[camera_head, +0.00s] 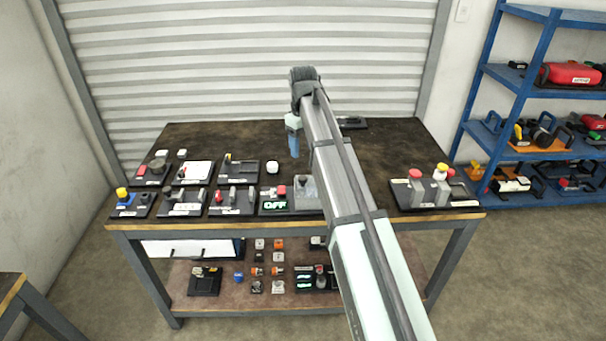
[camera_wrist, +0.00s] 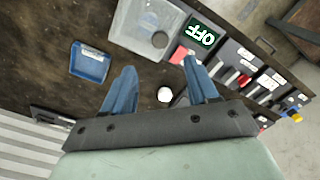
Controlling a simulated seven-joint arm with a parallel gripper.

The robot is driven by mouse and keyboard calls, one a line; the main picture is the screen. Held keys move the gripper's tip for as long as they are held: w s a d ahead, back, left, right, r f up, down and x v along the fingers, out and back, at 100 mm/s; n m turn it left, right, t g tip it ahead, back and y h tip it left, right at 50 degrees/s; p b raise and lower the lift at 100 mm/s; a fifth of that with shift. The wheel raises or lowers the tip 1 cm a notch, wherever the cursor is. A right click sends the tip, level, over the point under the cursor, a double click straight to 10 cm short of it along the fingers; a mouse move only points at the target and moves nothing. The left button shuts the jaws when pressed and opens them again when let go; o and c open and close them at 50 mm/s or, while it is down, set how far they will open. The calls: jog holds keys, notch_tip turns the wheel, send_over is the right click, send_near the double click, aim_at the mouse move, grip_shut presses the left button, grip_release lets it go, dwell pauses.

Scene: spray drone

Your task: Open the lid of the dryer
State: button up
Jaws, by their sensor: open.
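My gripper (camera_head: 294,145) hangs over the back middle of the table, fingers pointing down. In the wrist view its two blue fingers (camera_wrist: 160,68) are spread apart with nothing between them. A clear-lidded box (camera_wrist: 130,22) with a round part inside stands beside a green lit OFF display (camera_wrist: 202,34) and a red part (camera_wrist: 180,55). In the head view the clear box (camera_head: 306,184) is partly hidden by my arm, right of the OFF display (camera_head: 276,205). No dryer label is legible, so I cannot tell surely which device is the dryer. The clear lid looks shut.
A blue tray (camera_wrist: 88,66) lies on the dark tabletop. A white round object (camera_head: 272,167) stands behind the OFF panel. Several switch panels (camera_head: 184,207) fill the table's left side. A red and yellow button panel (camera_head: 434,190) is at right. Blue shelves (camera_head: 545,75) stand right.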

aim_at(303, 177)
notch_tip(303, 177, down, 11)
jog(key=shift+r, duration=0.1)
dwell(0.4)
grip_shut()
dwell(0.5)
